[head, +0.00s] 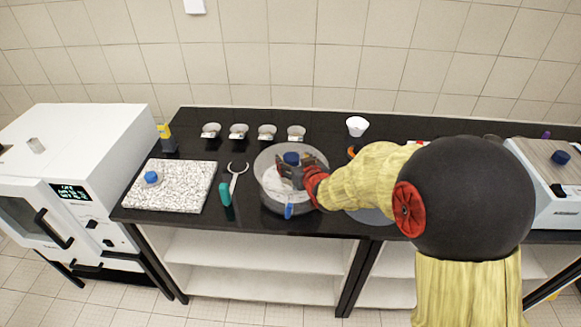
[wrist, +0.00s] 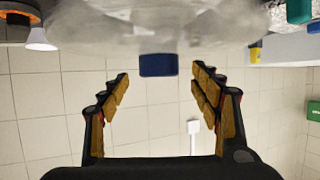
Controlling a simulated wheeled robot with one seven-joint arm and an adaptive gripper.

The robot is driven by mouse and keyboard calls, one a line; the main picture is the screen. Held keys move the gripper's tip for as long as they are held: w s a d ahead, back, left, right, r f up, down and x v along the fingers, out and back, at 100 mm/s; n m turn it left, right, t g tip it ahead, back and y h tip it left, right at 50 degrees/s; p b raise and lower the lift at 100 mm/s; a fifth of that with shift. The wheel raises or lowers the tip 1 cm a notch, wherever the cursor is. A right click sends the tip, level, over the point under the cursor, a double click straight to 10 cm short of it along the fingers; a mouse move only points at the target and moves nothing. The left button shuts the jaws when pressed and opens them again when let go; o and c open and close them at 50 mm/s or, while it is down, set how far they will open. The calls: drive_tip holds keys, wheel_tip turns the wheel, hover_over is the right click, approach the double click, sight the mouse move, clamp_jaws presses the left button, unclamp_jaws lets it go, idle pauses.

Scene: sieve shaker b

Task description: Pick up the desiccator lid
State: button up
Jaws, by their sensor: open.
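The desiccator (head: 268,196) is a round, clear-grey vessel on the black bench in the head view. Its translucent lid (wrist: 215,28) is topped by a blue knob (head: 291,158). My gripper (head: 295,173) reaches in from the right and is close to the knob, partly hiding the lid. In the wrist view, the blue knob (wrist: 158,65) lies between the open fingers of my gripper (wrist: 160,80), with a visible gap on both sides. The picture there appears upside down, with the lid along the top edge. I see no finger touching the knob.
A speckled slab (head: 185,190) and teal-handled tongs (head: 226,192) lie left of the desiccator. Several small dishes (head: 239,131) stand behind it. A white cup (head: 357,126) stands at the back. A white oven (head: 95,135) is at the left. A blue tab (head: 289,211) shows at the desiccator's front.

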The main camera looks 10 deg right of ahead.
drive_tip(key=shift+x, duration=1.05)
drive_tip(key=shift+d, duration=0.1)
drive_tip(key=c, duration=0.3)
drive_tip(key=c, duration=1.3)
drive_tip(key=shift+r, duration=0.1)
drive_tip(key=shift+c, duration=0.2)
drive_tip(key=shift+r, duration=0.1)
